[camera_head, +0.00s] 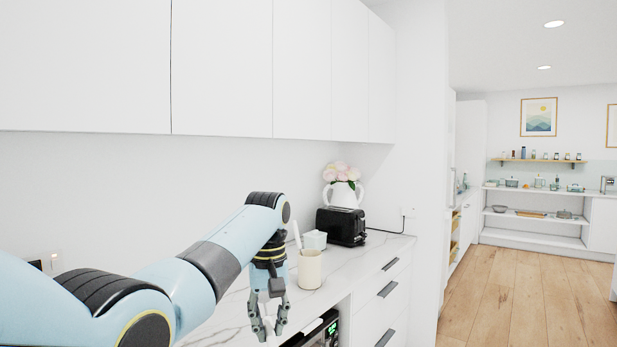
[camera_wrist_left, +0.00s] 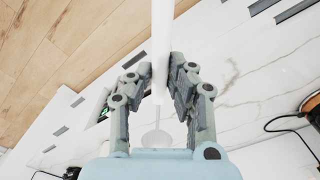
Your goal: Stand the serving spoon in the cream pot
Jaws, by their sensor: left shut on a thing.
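The cream pot (camera_head: 310,270) stands upright on the marble counter, just right of my left wrist in the head view. A slim pale stick (camera_head: 296,236) rises at its left rim, leaning left; I cannot tell if it stands inside. My left gripper (camera_head: 269,331) points down in front of and left of the pot, apart from it. In the left wrist view the gripper (camera_wrist_left: 167,92) is shut on the serving spoon. Its long white handle (camera_wrist_left: 163,40) runs to the top edge, and its pale bowl (camera_wrist_left: 156,138) shows below the fingers. My right gripper is out of view.
A microwave (camera_head: 325,332) sits below the counter's front edge. Wall cabinets (camera_head: 222,65) hang above. The counter right of the pot is clear.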

